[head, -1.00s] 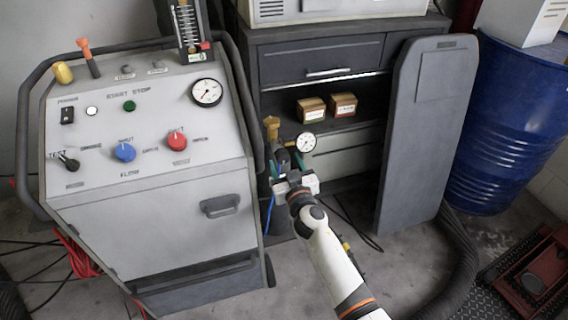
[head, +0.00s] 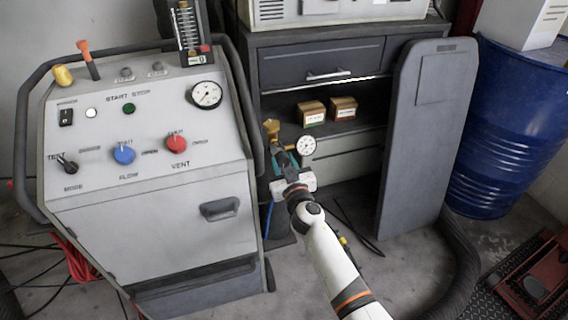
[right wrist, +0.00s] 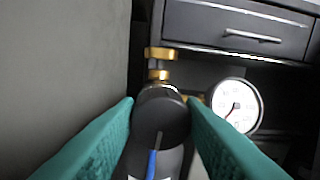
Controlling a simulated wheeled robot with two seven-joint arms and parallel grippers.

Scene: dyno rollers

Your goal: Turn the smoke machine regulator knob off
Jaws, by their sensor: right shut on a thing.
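The smoke machine regulator has a round black knob (right wrist: 161,118), a brass fitting behind it (right wrist: 158,75) and a white dial gauge (right wrist: 238,106). In the head view the gauge (head: 304,146) and brass top (head: 271,131) stand between the grey console and the cabinet. My right gripper (head: 282,162) reaches the regulator from the front. In the right wrist view its teal fingers (right wrist: 161,104) are shut on the black knob, one on each side. The knob's front face shows, with a blue line running below it. My left gripper is not in view.
The grey smoke machine console (head: 150,235) stands close on the left, with knobs and a gauge on top. A dark cabinet (head: 315,68) with small boxes is behind. A grey panel (head: 425,140) and a blue drum (head: 505,130) stand to the right. Hoses lie on the floor.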

